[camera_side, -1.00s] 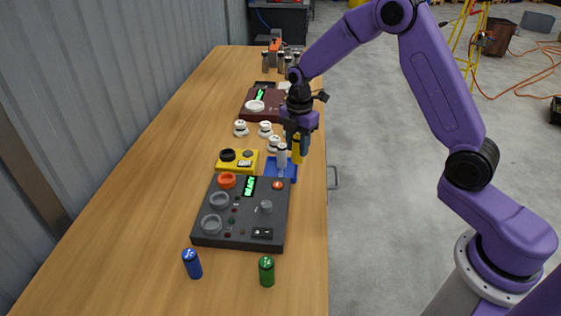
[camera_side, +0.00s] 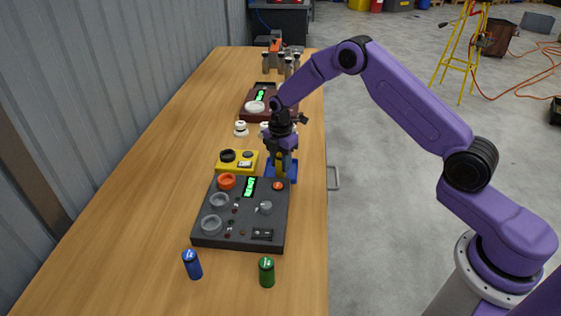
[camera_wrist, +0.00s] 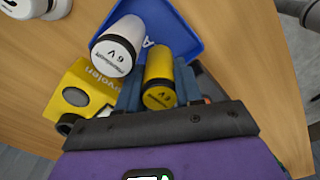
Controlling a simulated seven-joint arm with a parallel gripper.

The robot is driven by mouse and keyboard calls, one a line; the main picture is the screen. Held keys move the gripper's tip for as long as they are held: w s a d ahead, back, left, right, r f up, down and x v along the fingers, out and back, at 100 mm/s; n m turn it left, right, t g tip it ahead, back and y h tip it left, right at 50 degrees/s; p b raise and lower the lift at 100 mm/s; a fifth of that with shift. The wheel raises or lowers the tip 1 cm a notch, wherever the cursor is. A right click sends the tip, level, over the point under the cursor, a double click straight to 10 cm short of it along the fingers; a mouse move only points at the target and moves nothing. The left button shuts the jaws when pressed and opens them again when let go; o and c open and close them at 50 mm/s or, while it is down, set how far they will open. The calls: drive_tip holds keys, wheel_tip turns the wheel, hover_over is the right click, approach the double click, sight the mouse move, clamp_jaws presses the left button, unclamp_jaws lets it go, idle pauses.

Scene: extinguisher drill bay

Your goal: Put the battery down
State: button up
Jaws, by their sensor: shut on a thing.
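My gripper (camera_side: 281,170) points down at the blue tray (camera_side: 292,174) beside the dark panel. It is shut on a yellow battery, best seen in the wrist view (camera_wrist: 160,72) between the two blue-grey fingers, end marked 6 V towards the camera. In the side view the gripper hides the white battery and most of the yellow one. I cannot tell whether the yellow battery touches the tray floor.
The dark panel (camera_side: 240,212) with a READY display lies in front of the tray. A yellow device (camera_side: 237,161) is at its left. White knobbed things (camera_side: 240,129) and a maroon device (camera_side: 252,108) are behind.

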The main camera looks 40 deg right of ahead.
drive_tip(key=shift+f, duration=0.2)
drive_tip(key=o, duration=1.1)
drive_tip(key=shift+r, duration=0.1)
